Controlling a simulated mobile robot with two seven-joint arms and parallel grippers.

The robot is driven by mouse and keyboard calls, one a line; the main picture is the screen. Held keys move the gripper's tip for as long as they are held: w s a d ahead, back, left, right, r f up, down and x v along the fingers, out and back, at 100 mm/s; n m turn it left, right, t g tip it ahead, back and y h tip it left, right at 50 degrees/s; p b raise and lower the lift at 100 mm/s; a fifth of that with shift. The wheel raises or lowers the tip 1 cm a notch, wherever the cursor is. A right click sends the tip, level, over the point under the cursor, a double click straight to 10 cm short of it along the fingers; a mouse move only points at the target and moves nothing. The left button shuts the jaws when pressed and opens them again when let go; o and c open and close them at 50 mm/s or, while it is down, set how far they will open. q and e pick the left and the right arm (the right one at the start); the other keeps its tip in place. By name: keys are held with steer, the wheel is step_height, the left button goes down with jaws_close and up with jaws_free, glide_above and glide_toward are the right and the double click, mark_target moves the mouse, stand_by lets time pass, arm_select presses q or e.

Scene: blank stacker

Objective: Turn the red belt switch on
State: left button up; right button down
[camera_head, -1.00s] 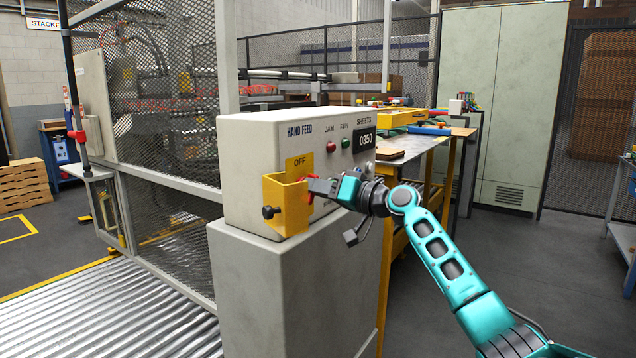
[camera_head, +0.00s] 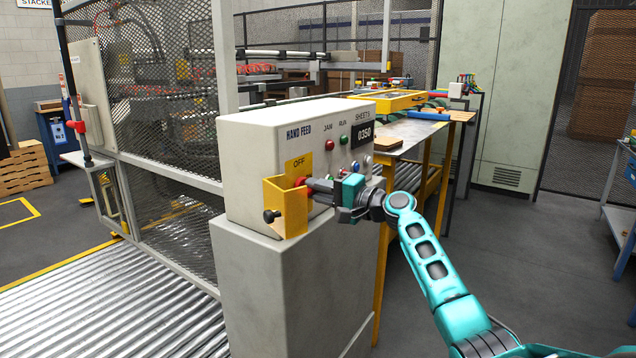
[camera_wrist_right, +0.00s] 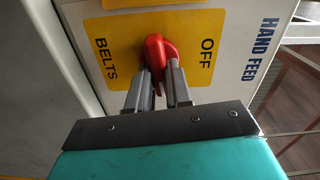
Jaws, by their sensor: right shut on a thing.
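The red belt switch (camera_wrist_right: 157,54) sits on a yellow plate (camera_wrist_right: 120,68) marked BELTS and OFF in the right wrist view. My right gripper (camera_wrist_right: 160,80) is shut on the red switch, with one finger on each side. In the head view the red switch (camera_head: 301,182) shows only as a small patch between a yellow guard (camera_head: 287,208) and the tips of my right gripper (camera_head: 308,184). The guard hides much of it. My left gripper is not in view.
The grey HAND FEED box (camera_head: 250,150) carries lamps, knobs and a counter (camera_head: 364,134) reading 0350. It stands on a grey pedestal (camera_head: 280,290). A mesh fence (camera_head: 165,130) and a roller conveyor (camera_head: 120,300) lie to the left. A table with a yellow frame (camera_head: 385,104) stands behind.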

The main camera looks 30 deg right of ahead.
steer(key=shift+m+p, duration=0.35)
steer(key=shift+m, duration=0.35)
steer(key=shift+f, duration=0.1)
steer(key=c, duration=1)
jaws_free()
steer(key=shift+c, duration=0.2)
steer(key=b+v, duration=0.1)
steer(key=v, duration=1.2)
